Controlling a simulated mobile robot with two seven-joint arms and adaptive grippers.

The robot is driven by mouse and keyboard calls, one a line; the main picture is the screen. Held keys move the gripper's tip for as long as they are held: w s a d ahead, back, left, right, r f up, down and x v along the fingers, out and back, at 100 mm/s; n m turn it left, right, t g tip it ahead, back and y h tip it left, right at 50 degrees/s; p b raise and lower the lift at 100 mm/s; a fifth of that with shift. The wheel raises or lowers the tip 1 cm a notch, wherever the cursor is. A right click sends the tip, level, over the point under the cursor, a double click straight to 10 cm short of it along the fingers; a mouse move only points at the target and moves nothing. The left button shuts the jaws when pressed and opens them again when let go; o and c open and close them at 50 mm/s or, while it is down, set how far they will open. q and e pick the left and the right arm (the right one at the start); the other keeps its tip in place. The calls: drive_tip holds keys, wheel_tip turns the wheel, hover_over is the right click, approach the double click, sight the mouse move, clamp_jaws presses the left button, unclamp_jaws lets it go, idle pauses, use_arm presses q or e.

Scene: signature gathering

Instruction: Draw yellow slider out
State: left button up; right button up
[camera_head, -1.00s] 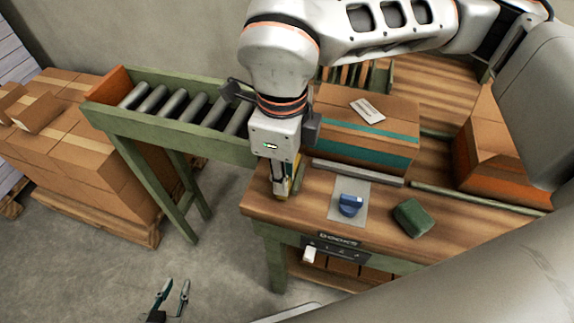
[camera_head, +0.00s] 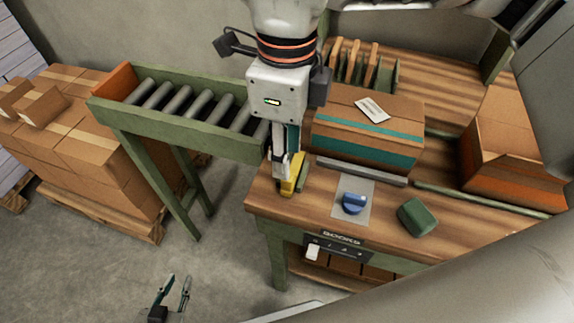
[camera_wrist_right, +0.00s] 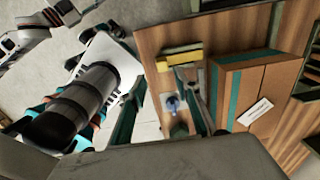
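The yellow slider (camera_head: 292,178) is a small upright yellow block with a green strip beside it, near the left front corner of the wooden table. It also shows in the right wrist view (camera_wrist_right: 180,60).
A blue knob (camera_head: 354,203) on a grey plate and a green block (camera_head: 417,217) sit right of the slider. A brown box with teal tape (camera_head: 365,135) stands behind them. A roller conveyor (camera_head: 190,145) adjoins the table's left side.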

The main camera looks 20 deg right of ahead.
drive_tip(key=shift+r, duration=2.6)
